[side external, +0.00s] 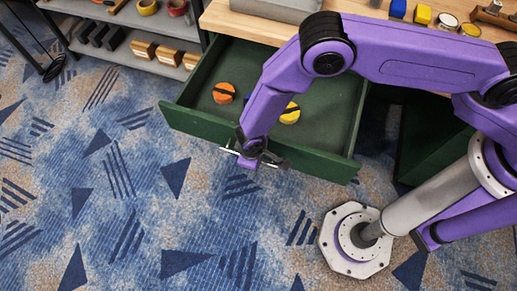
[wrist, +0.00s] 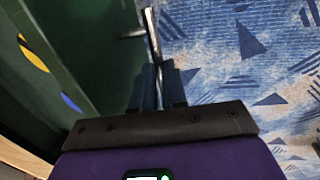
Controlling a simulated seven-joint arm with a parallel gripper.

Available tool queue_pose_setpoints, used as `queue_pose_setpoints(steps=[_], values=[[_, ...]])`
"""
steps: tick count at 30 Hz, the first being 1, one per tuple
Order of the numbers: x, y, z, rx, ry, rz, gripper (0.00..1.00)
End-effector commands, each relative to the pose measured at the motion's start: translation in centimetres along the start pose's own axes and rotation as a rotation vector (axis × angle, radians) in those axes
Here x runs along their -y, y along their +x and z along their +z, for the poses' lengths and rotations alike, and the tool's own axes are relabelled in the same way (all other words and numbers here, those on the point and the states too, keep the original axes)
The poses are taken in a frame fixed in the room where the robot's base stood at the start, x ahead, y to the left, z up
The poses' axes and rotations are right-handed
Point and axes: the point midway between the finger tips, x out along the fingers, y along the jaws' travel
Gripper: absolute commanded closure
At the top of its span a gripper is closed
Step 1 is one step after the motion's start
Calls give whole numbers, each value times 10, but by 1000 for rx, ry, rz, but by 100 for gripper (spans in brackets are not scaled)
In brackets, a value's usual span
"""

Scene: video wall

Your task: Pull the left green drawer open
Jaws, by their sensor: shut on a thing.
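The green drawer (side external: 185,122) stands pulled well out from under the workbench in the side external view, its inside showing. Its front also shows in the wrist view (wrist: 95,45). My gripper (side external: 250,158) is at the outer face of the drawer front, shut on the metal handle (wrist: 151,28). In the wrist view my dark fingers (wrist: 157,88) close around the handle bar. My arm hides part of the drawer's inside and front.
An orange item (side external: 224,93) and a yellow item (side external: 290,115) lie in the drawer. The wooden workbench top (side external: 240,27) is above, with small items at its back right. A shelf (side external: 125,55) stands at upper left. The patterned blue carpet (side external: 110,190) before the drawer is clear.

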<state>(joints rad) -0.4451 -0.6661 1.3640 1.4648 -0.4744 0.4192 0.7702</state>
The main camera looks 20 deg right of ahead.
Motion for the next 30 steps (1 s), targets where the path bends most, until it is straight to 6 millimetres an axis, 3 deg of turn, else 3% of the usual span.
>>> queue_pose_setpoints(steps=[9, 12, 23, 30], values=[[1, -1, -1, -1, 0, 1, 100], [1, -1, -1, -1, 0, 0, 62], [0, -3, -1, -1, 0, 0, 62], [1, -30, -1, -4, 0, -2, 62]])
